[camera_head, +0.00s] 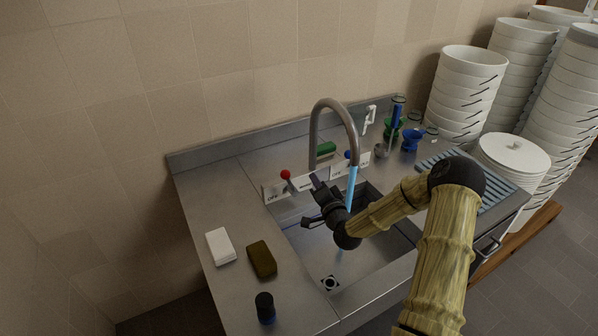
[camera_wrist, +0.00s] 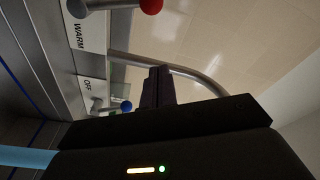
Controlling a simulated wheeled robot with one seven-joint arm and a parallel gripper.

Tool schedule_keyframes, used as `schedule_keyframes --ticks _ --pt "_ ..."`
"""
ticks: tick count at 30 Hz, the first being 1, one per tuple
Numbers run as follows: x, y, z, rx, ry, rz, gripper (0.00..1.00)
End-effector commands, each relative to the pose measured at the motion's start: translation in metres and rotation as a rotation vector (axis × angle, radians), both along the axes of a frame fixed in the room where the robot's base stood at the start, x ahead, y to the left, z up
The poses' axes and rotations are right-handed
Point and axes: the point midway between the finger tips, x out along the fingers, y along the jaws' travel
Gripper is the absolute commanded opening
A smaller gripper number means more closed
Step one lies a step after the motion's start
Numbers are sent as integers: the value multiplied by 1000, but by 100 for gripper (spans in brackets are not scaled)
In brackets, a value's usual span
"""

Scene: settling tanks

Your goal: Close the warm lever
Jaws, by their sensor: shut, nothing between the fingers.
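The warm lever, with a red knob (camera_head: 286,174), stands at the sink's back edge above a white plate marked OFF and WARM. In the wrist view its red knob (camera_wrist: 151,6) is at the top edge, beside the WARM label (camera_wrist: 80,36). A blue-knobbed lever (camera_head: 347,155) is to its right; it also shows in the wrist view (camera_wrist: 126,106) by an OFF label. My gripper (camera_head: 317,182) is shut and empty, over the back of the basin, just right of the red lever and apart from it. Bluish water (camera_head: 351,188) runs from the curved tap (camera_head: 313,140).
A white block (camera_head: 220,246), a dark sponge-like block (camera_head: 262,259) and a dark bottle (camera_head: 265,307) stand on the left counter. Green and blue glassware (camera_head: 410,140) is at the back right. Stacked white bowls (camera_head: 466,85) rise beyond. The tap and stream are right of my gripper.

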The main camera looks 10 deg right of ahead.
Motion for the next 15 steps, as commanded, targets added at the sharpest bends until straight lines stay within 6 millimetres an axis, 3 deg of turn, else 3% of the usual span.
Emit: schedule_keyframes --ticks 15 --pt "68 18 8 -1 0 7 0"
